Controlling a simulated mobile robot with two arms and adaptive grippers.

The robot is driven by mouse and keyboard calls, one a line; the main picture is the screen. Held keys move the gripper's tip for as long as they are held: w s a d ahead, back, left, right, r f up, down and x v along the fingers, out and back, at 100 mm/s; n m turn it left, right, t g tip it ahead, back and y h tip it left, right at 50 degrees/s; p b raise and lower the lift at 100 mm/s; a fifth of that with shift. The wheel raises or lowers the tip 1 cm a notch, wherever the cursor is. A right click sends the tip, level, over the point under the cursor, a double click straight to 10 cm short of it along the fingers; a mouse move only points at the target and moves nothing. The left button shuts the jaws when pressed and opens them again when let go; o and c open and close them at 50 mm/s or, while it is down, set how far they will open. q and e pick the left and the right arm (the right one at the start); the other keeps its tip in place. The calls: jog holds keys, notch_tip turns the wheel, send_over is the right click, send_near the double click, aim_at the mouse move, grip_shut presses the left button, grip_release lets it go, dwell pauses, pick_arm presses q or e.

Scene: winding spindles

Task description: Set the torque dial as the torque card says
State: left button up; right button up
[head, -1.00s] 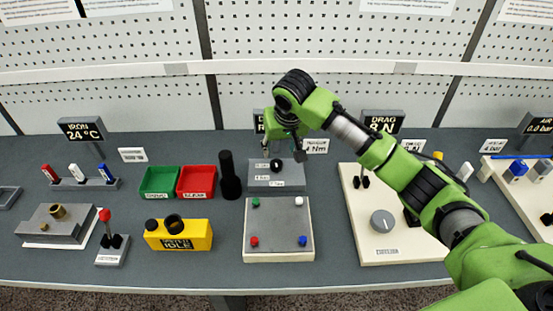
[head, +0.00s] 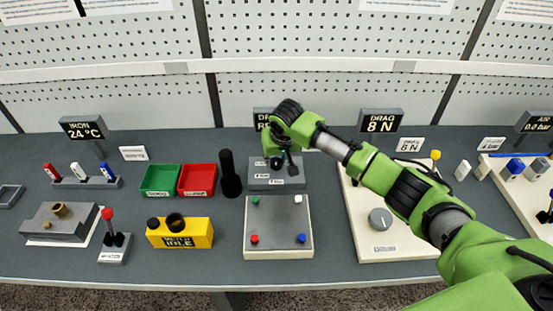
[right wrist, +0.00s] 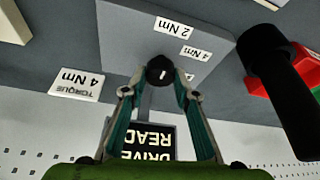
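The torque dial is a small black knob (right wrist: 160,70) with a white mark, on a grey block (right wrist: 120,50) with several white labels; one reads 2 Nm (right wrist: 182,27). The torque card (right wrist: 75,83) reads 4 Nm, upside down in the right wrist view; my arm hides it in the head view. My right gripper (head: 284,166) is over the dial block in the head view. In the right wrist view its fingers (right wrist: 161,93) are open on both sides of the knob, with gaps visible. My left gripper is not in view.
A black post (head: 229,175) stands just left of the dial block, near the red bin (head: 197,180). A plate with coloured pegs (head: 278,228) lies in front. A grey knob (head: 380,219) sits on a cream panel to the right. The drive sign (right wrist: 150,140) stands behind.

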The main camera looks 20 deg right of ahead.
jog(key=c, duration=0.4)
